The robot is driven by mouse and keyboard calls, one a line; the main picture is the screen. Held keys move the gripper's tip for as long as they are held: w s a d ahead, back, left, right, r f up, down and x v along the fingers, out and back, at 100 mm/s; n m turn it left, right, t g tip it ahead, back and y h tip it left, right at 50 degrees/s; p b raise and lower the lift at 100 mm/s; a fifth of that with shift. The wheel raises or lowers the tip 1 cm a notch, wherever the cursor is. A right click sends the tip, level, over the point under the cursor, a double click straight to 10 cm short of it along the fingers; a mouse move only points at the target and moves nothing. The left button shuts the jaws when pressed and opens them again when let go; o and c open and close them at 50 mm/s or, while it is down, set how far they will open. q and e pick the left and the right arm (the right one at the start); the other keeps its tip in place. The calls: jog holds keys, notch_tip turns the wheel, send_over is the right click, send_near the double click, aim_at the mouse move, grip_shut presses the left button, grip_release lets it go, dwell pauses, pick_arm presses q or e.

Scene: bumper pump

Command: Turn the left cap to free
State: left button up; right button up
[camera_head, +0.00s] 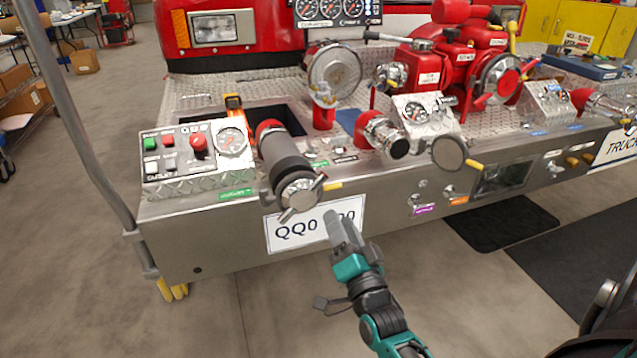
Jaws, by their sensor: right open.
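The left cap (298,191) is a round metal cap with lugs on its rim. It sits on the near end of a thick dark grey pipe (285,155) with a red collar, at the front left of the bumper. My right gripper (338,222) is open and comes up from below. It shows in front of the white "QQ0" plate (291,232), below and to the right of the cap, apart from it in the picture. The gap between its fingers is hard to see from this angle. My left gripper is out of view.
A switch panel (171,184) with red knob and gauge stands left of the pipe. To the right are a red-collared metal outlet (392,141), a hanging round cap (448,153) and a red pump (440,65). The floor (240,320) in front is clear.

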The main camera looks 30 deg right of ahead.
aim_at(323, 183)
jog(key=x, duration=1.2)
jog(key=shift+w+b, duration=0.15)
jog(key=shift+b, duration=0.15)
jog(key=shift+c, duration=0.5)
grip_shut()
